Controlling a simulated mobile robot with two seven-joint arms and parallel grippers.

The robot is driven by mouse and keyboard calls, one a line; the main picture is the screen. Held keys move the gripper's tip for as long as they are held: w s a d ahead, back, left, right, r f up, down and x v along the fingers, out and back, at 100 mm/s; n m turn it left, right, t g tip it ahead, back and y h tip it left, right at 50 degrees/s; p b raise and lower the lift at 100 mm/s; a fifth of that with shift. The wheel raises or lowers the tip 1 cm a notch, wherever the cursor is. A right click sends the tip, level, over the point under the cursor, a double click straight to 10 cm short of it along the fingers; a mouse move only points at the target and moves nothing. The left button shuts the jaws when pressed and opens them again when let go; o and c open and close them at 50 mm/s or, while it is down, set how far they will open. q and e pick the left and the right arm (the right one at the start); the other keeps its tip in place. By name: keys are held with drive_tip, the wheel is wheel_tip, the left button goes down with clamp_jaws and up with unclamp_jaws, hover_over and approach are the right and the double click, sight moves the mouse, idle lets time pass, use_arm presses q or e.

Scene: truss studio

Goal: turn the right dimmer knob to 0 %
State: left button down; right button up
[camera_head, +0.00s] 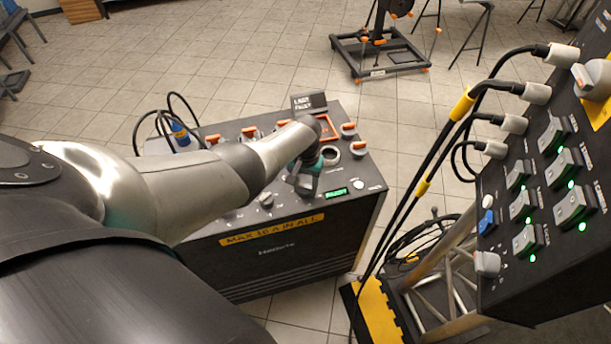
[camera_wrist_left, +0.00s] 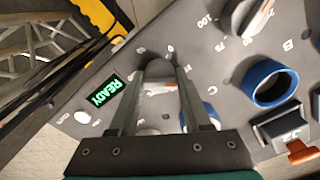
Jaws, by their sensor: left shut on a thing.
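In the head view my left gripper (camera_head: 305,184) reaches down onto the top panel of the black dimmer box (camera_head: 290,255), beside its green READY display (camera_head: 336,193). In the left wrist view the two fingers of this gripper (camera_wrist_left: 160,78) are shut on the right dimmer knob (camera_wrist_left: 158,86), a grey knob partly hidden between them. Its pointer direction cannot be read. The left dimmer knob (camera_wrist_left: 250,16), with a printed scale up to 100, stands apart from the fingers; it also shows in the head view (camera_head: 266,200). My right gripper is not in view.
Several orange-tipped switches (camera_head: 250,132) line the box's back row. A blue-ringed socket (camera_wrist_left: 268,84) and a white button (camera_wrist_left: 82,117) lie near the gripper. A tilted panel (camera_head: 550,210) with cables and lit switches stands at the right, above a truss.

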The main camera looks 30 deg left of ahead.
sight(305, 186)
use_arm(q)
drive_tip(key=n, duration=0.6)
drive_tip(key=shift+p, duration=0.35)
drive_tip(key=n, duration=0.6)
drive_tip(key=shift+n, duration=0.4)
drive_tip(key=shift+c, duration=1.8)
unclamp_jaws()
wheel_tip(305, 186, up, 15)
drive_tip(key=p, duration=1.2)
drive_tip(key=shift+r, duration=0.15)
